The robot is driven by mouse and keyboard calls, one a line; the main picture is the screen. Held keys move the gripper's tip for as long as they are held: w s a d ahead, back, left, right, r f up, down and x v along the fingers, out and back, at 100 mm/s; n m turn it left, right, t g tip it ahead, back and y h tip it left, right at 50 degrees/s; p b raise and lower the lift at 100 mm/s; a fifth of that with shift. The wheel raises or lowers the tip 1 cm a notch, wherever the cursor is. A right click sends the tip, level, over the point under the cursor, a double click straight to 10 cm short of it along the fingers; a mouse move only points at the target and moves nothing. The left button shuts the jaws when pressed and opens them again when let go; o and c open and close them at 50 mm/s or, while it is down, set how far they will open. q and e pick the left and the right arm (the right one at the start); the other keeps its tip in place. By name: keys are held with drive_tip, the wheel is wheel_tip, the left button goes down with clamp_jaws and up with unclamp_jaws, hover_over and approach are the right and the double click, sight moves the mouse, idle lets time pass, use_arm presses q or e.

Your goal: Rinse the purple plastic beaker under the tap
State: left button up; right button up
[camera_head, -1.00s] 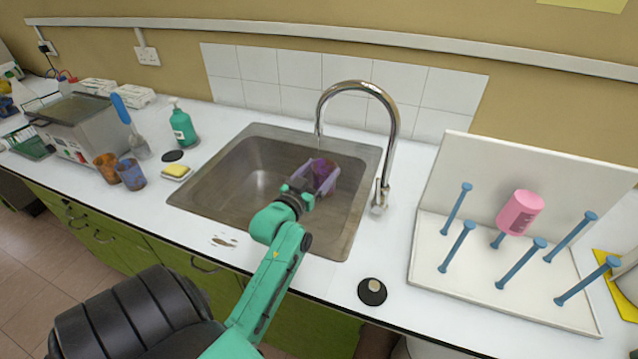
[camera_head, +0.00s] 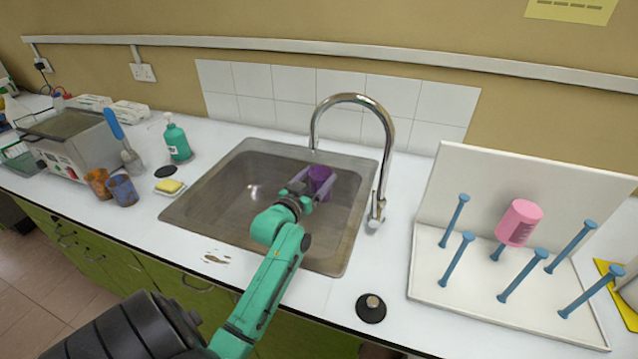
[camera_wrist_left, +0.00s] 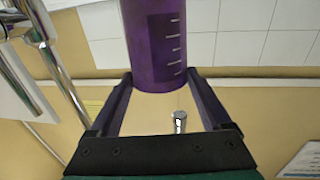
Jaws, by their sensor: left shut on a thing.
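The purple beaker (camera_head: 321,180) is over the right part of the sink basin (camera_head: 232,190), near the tap (camera_head: 384,150) and below its spout. My left gripper (camera_head: 308,192) is shut on the beaker, with a finger on each side. The beaker's inside is hidden. My right gripper is not in view.
A black round thing (camera_head: 371,307) lies in front.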

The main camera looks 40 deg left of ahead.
use_arm(q)
drive_tip(key=shift+w+d, duration=0.35)
drive_tip(key=shift+d, duration=0.1)
drive_tip(key=shift+s+a+p, duration=0.3)
drive_tip(key=shift+s+a, duration=0.1)
drive_tip(key=shift+a, duration=0.15)
drive_tip(key=shift+w+d, duration=0.1)
drive_tip(key=shift+w+d, duration=0.3)
drive_tip(key=shift+d, duration=0.15)
